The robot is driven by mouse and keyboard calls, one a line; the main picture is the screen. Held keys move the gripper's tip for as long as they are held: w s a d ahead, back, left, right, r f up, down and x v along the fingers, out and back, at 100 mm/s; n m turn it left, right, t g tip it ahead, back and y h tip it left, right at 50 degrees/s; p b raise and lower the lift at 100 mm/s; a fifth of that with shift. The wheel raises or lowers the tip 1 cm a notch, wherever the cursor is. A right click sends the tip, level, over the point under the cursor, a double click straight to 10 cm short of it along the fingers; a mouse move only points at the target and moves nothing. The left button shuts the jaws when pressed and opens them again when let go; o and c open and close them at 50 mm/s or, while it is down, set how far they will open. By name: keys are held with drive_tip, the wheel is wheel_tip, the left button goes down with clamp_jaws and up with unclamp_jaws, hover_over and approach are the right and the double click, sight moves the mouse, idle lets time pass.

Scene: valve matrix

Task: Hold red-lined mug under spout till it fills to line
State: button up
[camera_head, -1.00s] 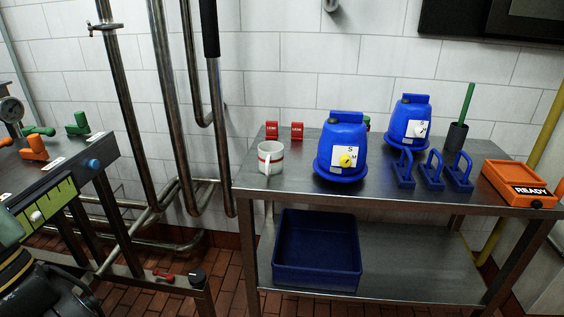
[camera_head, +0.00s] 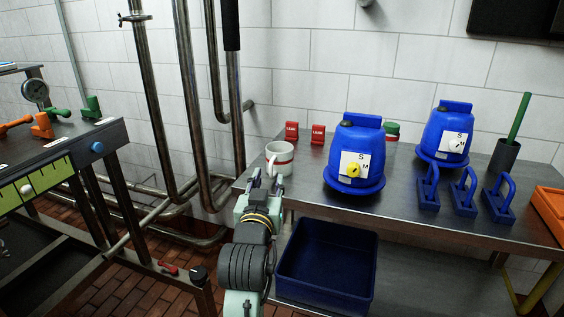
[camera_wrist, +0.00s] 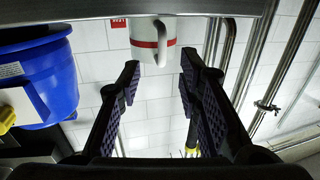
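The white mug (camera_head: 280,157) with a red line stands upright at the left end of the steel table. In the wrist view, which appears upside down, the mug (camera_wrist: 152,40) shows with its handle toward me. My gripper (camera_head: 266,183) is open, just in front of the mug at the table's near edge. In the wrist view, the two fingers of my gripper (camera_wrist: 160,82) are spread with nothing between them, and the mug is beyond the tips. No spout is clearly identifiable, and the mug's inside cannot be made out.
The steel table (camera_head: 402,205) carries two blue domed units (camera_head: 356,150) (camera_head: 445,130), red tags (camera_head: 292,129), blue handles (camera_head: 465,190) and an orange box (camera_head: 548,215). A blue bin (camera_head: 325,285) sits below. Vertical pipes (camera_head: 190,100) stand left of the mug.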

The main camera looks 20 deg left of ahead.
sight(270, 169)
drive_tip(key=w, duration=0.2)
drive_tip(key=w+a+p, duration=0.1)
drive_tip(key=w, duration=0.1)
drive_tip(key=w+p, duration=0.1)
drive_tip(key=w, duration=0.1)
drive_tip(key=shift+w+a, duration=0.2)
drive_tip(key=shift+a, duration=0.05)
clamp_jaws()
idle(0.5)
